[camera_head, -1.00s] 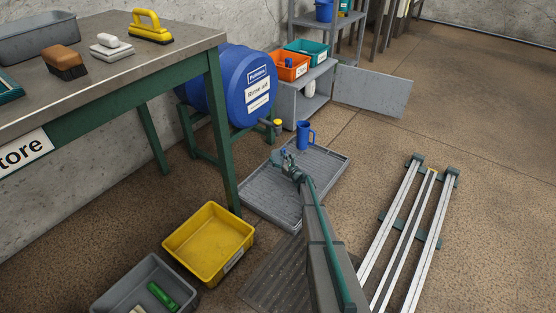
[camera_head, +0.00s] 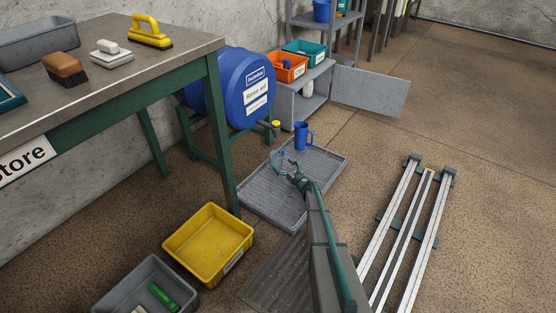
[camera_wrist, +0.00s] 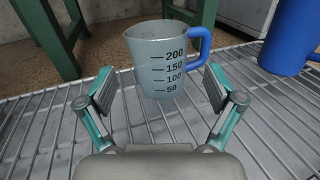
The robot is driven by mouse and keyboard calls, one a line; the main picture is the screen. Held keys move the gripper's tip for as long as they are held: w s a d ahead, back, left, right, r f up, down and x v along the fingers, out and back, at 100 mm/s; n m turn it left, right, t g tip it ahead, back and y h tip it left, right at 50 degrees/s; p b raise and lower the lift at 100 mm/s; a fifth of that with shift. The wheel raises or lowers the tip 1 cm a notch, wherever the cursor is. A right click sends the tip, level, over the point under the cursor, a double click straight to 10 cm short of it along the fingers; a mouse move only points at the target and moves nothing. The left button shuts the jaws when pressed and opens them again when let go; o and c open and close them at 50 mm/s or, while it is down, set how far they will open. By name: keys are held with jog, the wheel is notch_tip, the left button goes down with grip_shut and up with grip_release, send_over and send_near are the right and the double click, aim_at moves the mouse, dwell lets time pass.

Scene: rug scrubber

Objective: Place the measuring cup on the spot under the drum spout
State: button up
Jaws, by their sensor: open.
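The measuring cup (camera_wrist: 166,65) is translucent grey with a blue handle. It stands upright on a wire grating, its scale facing my gripper in the wrist view. In the head view the cup (camera_head: 277,158) is small, on the grey floor tray (camera_head: 262,200), lower in the picture than the drum spout (camera_head: 269,130). The blue drum (camera_head: 235,85) lies on a green stand. My gripper (camera_wrist: 163,92) is open, one finger on each side of the cup's near side, with visible gaps. It also shows in the head view (camera_head: 287,172). No marked spot is visible.
A blue jug (camera_head: 304,133) stands on the tray behind the cup, at upper right in the wrist view. A green-legged bench (camera_head: 110,75), a yellow bin (camera_head: 207,247) and a grey bin (camera_head: 125,287) lie left. Rails (camera_head: 405,240) lie right.

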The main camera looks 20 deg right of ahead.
jog(key=shift+p+v, duration=0.7)
jog(key=shift+v, duration=2.5)
